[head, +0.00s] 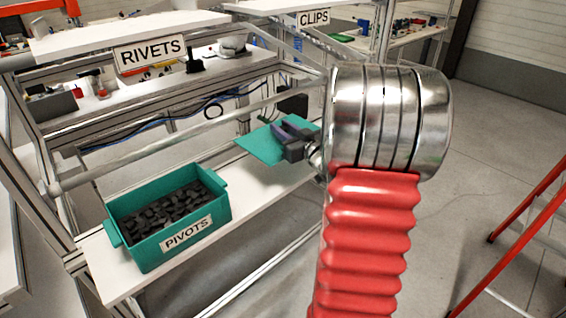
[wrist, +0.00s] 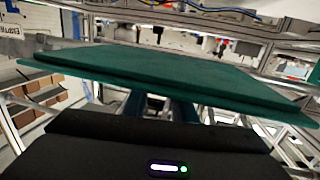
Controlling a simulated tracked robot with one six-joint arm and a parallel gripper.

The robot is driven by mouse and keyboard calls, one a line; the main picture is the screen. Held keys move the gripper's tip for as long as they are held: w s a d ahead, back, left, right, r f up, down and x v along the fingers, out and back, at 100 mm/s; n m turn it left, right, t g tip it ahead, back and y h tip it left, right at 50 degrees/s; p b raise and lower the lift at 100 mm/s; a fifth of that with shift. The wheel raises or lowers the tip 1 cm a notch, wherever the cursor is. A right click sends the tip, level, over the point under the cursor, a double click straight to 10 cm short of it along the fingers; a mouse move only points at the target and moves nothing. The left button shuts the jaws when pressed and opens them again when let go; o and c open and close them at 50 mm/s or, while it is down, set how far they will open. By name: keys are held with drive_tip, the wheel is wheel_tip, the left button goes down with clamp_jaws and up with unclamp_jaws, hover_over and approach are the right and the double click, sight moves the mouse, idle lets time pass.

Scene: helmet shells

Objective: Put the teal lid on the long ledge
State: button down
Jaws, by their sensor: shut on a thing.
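The teal lid (head: 258,147) is a flat panel held out to the left of my gripper (head: 293,137) in the head view. My gripper is shut on its near right edge. In the wrist view the lid (wrist: 190,75) spans nearly the whole width, slightly tilted in the picture, and hides much of what lies beyond. The long ledge (head: 257,185) is the low white shelf running from lower left to right. The lid appears over its right part; I cannot tell the gap between them.
A teal bin (head: 135,243) labelled PIVOTS, full of dark parts, stands on the left part of the ledge. A rail (head: 150,150) crosses above and behind. Higher shelves carry RIVETS (head: 152,52) and CLIPS labels. The ledge between bin and lid is clear.

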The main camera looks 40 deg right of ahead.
hover_over(283, 164)
drive_tip(key=shift+s+f, duration=0.1)
drive_tip(key=shift+f, duration=2.85)
drive_tip(key=shift+f, duration=0.1)
drive_tip(key=shift+f, duration=1.8)
drive_tip(key=c, duration=1.5)
unclamp_jaws()
drive_tip(key=shift+f, duration=0.1)
drive_tip(key=shift+o, duration=0.2)
